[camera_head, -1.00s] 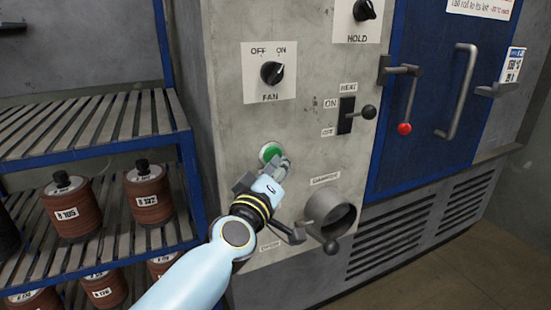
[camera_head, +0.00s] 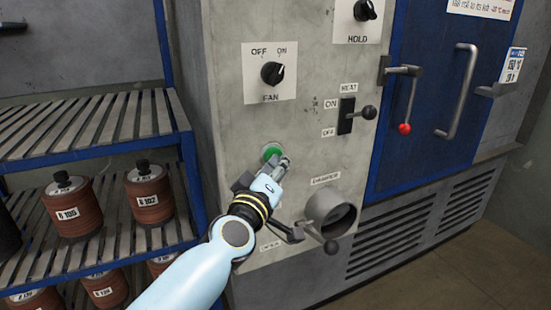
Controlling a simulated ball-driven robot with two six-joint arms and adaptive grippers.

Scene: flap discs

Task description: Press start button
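The green start button (camera_head: 271,151) is a round button on the grey control panel, below the fan switch. My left arm comes in from below, and its gripper (camera_head: 283,163) is just below and right of the button, overlapping its lower edge in the picture. The fingers look shut together and empty. I cannot tell whether the fingertips touch the button. My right gripper is not in view.
The panel has a fan knob (camera_head: 272,73), a heat lever (camera_head: 367,112), a hold knob (camera_head: 364,10) and a round damper port (camera_head: 331,211). A blue door (camera_head: 430,95) is at right. A shelf (camera_head: 90,140) with reels (camera_head: 72,205) stands at left.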

